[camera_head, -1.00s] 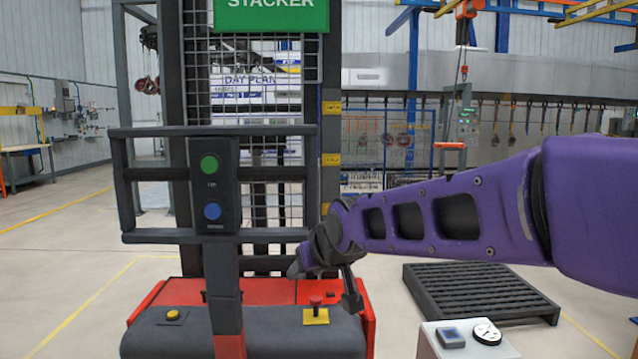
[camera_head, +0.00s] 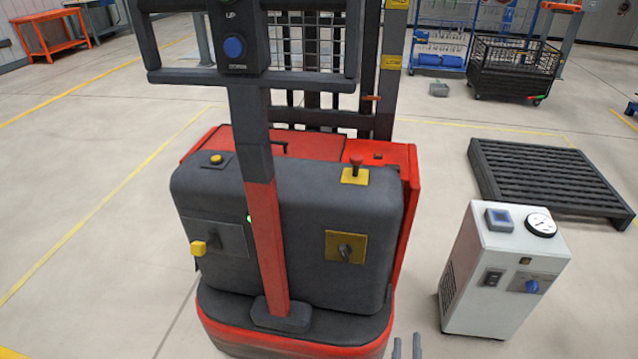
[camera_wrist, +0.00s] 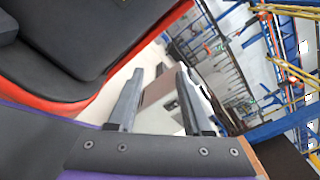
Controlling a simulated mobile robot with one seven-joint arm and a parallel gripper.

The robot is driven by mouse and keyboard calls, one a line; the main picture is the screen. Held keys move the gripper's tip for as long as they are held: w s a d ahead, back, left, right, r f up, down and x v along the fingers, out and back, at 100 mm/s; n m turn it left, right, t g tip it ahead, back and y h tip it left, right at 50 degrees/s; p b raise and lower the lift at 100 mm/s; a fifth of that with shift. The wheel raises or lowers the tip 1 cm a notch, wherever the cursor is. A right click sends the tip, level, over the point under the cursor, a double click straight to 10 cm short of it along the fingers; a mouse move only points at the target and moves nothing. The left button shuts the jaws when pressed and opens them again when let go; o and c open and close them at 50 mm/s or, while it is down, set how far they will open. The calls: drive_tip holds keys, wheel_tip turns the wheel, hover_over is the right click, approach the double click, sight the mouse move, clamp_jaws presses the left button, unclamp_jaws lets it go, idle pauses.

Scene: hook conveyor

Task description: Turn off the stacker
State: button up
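The stacker (camera_head: 300,200) stands at centre in the head view, with a dark grey body and red base. Its front face has a black rotary switch (camera_head: 345,250) on a yellow plate and a yellow knob (camera_head: 199,248) on a grey plate. On top are a red-topped control (camera_head: 355,165) on a yellow plate and a yellow button (camera_head: 216,158). A small green light (camera_head: 249,218) shows beside the red post. My gripper (camera_head: 407,348) is low, right of the stacker's base and apart from it. In the wrist view its fingers (camera_wrist: 160,75) are spread and empty.
A white cabinet (camera_head: 505,270) with a gauge and blue knob stands close right of my gripper. A dark slatted pallet (camera_head: 550,175) lies behind it. A button panel with a blue button (camera_head: 234,47) is on the stacker's post. Floor at left is clear.

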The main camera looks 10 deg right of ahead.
sight(344, 256)
drive_tip(key=w+a+r+m, duration=0.3)
drive_tip(key=w+a, duration=0.1)
drive_tip(key=a, duration=0.4)
drive_tip(key=w+a+r+m, duration=0.2)
drive_tip(key=w+a+r, duration=0.1)
drive_tip(key=a, duration=0.5)
drive_tip(key=shift+t, duration=0.3)
drive_tip(key=x, duration=0.5)
drive_tip(key=b+x, duration=0.1)
drive_tip(key=x, duration=0.5)
drive_tip(key=f+x, duration=0.1)
drive_tip(key=x, duration=0.5)
drive_tip(key=shift+w, duration=0.1)
clamp_jaws()
